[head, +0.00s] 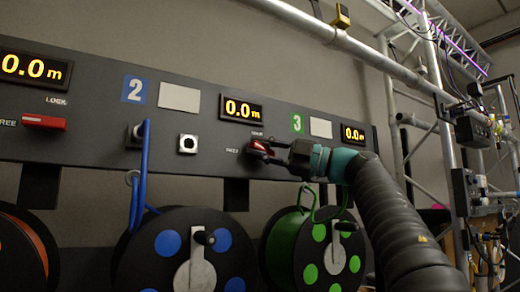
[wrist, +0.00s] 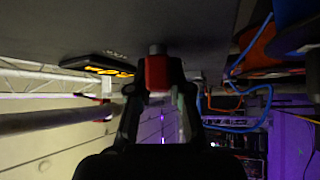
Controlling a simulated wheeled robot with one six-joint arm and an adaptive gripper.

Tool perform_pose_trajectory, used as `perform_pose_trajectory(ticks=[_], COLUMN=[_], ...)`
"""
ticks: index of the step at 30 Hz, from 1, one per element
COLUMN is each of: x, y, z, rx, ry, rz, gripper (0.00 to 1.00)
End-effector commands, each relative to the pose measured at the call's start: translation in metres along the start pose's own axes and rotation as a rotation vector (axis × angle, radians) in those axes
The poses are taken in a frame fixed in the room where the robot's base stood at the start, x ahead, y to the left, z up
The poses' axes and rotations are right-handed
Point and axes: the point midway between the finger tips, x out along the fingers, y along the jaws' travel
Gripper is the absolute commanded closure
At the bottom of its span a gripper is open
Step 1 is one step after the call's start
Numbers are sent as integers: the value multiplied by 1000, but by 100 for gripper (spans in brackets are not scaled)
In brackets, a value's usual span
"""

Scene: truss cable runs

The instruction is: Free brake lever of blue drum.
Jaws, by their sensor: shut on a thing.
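The blue drum (head: 196,262) hangs below the dark panel, with blue discs on its face and a crank. Its red brake lever (head: 260,146) sits on the panel under the middle display, beside the FREE and LOCK marks. My gripper (head: 272,154) reaches in from the right and is shut on this lever, hiding part of it. In the wrist view the red lever (wrist: 157,73) is between the two fingertips (wrist: 157,88), with its grey pivot (wrist: 157,48) at the panel. I cannot tell the lever's exact angle.
A red lever (head: 44,122) for the orange drum (head: 22,245) lies at the left by its own FREE mark. The green drum (head: 312,248) hangs just below my arm. A blue cable (head: 142,175) runs down from the panel. Truss tubes (head: 440,130) stand at the right.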

Motion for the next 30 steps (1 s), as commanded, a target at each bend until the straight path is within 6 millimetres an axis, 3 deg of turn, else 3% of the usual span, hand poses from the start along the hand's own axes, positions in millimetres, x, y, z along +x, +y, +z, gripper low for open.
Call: perform_pose_trajectory(ticks=[9, 10, 12, 13, 23, 30], x=[0, 0, 0, 0, -2, -26], y=[-1, -1, 0, 0, 0, 1], z=[-1, -1, -1, 0, 0, 0], rx=[0, 0, 0, 0, 0, 0], ry=[2, 2, 2, 2, 0, -3], rz=[-2, -2, -2, -2, -1, -1], gripper=[100, 76, 59, 56, 56, 56])
